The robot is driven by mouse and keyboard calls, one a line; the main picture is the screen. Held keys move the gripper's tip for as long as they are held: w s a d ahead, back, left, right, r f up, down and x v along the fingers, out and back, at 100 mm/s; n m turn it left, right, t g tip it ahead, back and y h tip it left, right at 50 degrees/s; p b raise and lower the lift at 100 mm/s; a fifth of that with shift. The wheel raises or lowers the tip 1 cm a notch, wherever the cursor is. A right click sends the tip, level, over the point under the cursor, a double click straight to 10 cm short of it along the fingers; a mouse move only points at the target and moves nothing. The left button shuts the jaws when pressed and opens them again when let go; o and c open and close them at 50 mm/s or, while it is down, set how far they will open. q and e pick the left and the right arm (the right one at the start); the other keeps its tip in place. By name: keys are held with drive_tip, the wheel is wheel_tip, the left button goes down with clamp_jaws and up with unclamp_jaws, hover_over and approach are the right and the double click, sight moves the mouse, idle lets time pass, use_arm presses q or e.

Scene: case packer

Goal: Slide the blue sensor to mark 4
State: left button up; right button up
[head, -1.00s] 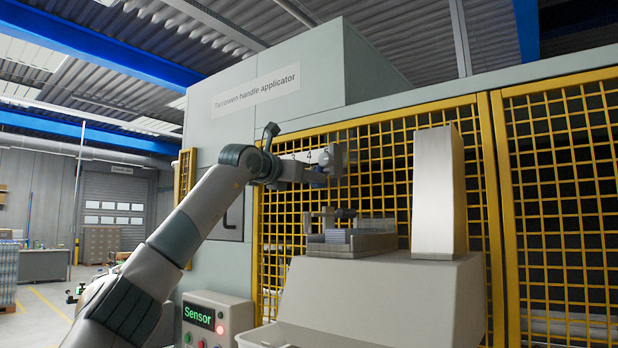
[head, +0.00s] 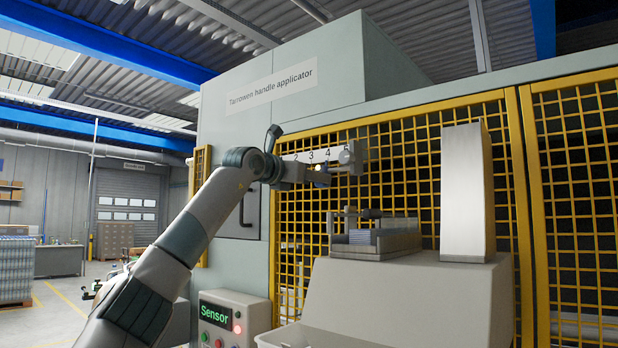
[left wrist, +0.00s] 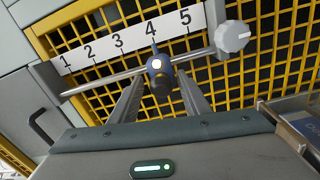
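The blue sensor (left wrist: 157,66) sits on a grey rail (left wrist: 105,82) below a white number strip (left wrist: 105,45) marked 1 to 5. In the left wrist view its pointer stands just under the 4, and a pale light glows on its face. It also shows in the head view (head: 322,170), small and partly behind my gripper. My left gripper (left wrist: 160,78) has its fingers apart on either side of the sensor's dark lower end, with narrow gaps showing. My right gripper is out of view.
A grey round knob (left wrist: 232,36) is at the rail's right end. Yellow mesh guarding (head: 400,150) stands behind the rail. A control box (head: 222,318) reading "Sensor" is below, and a pale machine housing (head: 390,295) stands to the right.

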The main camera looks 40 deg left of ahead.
use_arm(q)
drive_tip(key=shift+s+d+b, duration=0.2)
drive_tip(key=shift+s+b, duration=0.25)
drive_tip(key=shift+s, duration=0.15)
use_arm(e)
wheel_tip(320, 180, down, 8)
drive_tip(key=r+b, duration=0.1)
drive_tip(key=b, duration=0.6)
use_arm(q)
drive_tip(key=s, duration=1.6)
drive_tip(key=shift+a, duration=0.35)
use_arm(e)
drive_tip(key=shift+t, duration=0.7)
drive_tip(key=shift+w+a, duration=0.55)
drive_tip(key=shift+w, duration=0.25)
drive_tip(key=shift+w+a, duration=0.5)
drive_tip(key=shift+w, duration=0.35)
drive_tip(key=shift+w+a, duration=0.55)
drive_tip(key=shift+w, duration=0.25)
